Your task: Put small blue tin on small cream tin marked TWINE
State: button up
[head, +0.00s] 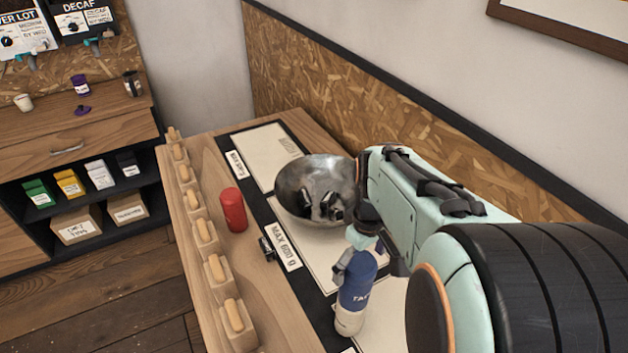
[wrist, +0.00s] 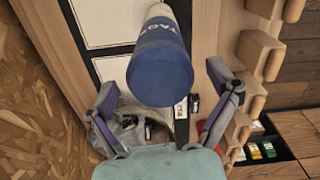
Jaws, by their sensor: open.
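The small blue tin (head: 358,282) stands upright on top of a small cream tin (head: 347,322) near the front of the bench. Only the letters "TA" show on it in the head view. In the wrist view the blue tin (wrist: 160,72) is seen end-on, with part of a pale tin (wrist: 158,10) beyond it. The cream tin's marking is not readable. My gripper (head: 358,250) is open at the top of the blue tin. In the wrist view its fingers (wrist: 163,80) are spread on either side of the tin, with gaps showing.
A metal bowl (head: 293,205) with dark objects visible in it is behind the tins. A red tin (head: 233,210) stands to the left, near a small black item (head: 266,248) and a "MAX 600 g" label (head: 286,248). Wooden blocks (head: 206,236) line the bench's left edge.

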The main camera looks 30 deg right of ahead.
notch_tip(320, 180, up, 8)
jog(key=shift+r, duration=0.1)
jog(key=shift+s+a+r, duration=0.15)
jog(key=shift+s+a, duration=0.1)
jog(key=shift+a, duration=0.5)
jog(key=s+a+f, duration=0.3)
jog(key=s+a, duration=0.2)
jog(key=a, duration=0.2)
jog(key=s+a+f, duration=0.3)
jog(key=s+a, duration=0.2)
jog(key=a, duration=0.1)
jog(key=shift+s+a+m+y, duration=0.3)
jog(key=shift+s+a+y, duration=0.05)
jog(key=shift+s+y, duration=0.05)
jog(key=shift+f, duration=0.1)
